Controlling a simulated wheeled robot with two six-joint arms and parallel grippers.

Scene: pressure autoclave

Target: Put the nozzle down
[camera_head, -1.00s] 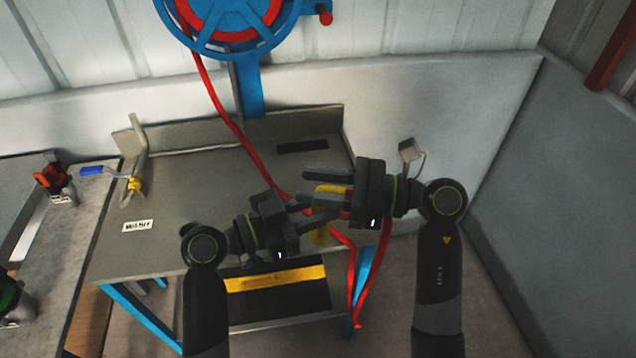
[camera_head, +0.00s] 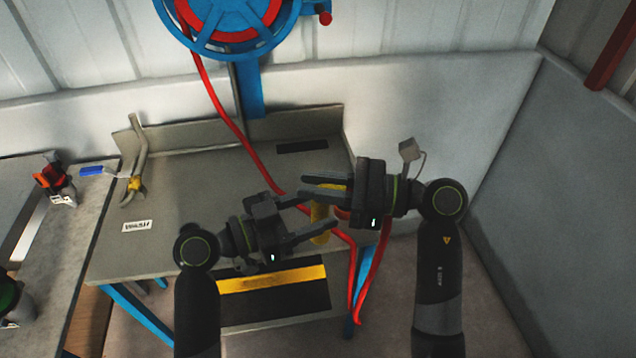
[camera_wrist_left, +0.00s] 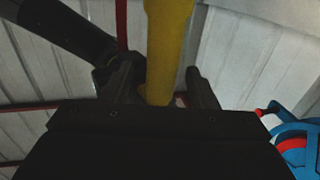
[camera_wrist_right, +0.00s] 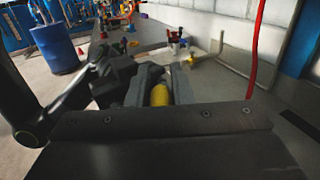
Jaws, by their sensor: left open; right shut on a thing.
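The nozzle (camera_head: 320,228) is a yellow piece near the table's front right edge, with red hose near it. My right gripper (camera_head: 306,188) is shut on the nozzle from the right; yellow shows between its fingers in the right wrist view (camera_wrist_right: 160,95). My left gripper (camera_head: 322,214) is open, with its fingers on either side of the yellow part. In the left wrist view the nozzle (camera_wrist_left: 166,45) stands between the spread fingers (camera_wrist_left: 165,85). The fingers partly hide the nozzle in the head view.
A grey table (camera_head: 190,190) with a "WASH" label (camera_head: 136,226) has much bare top left of the grippers. The red hose (camera_head: 228,115) runs from a blue reel (camera_head: 225,30). A wall (camera_head: 555,185) stands at right.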

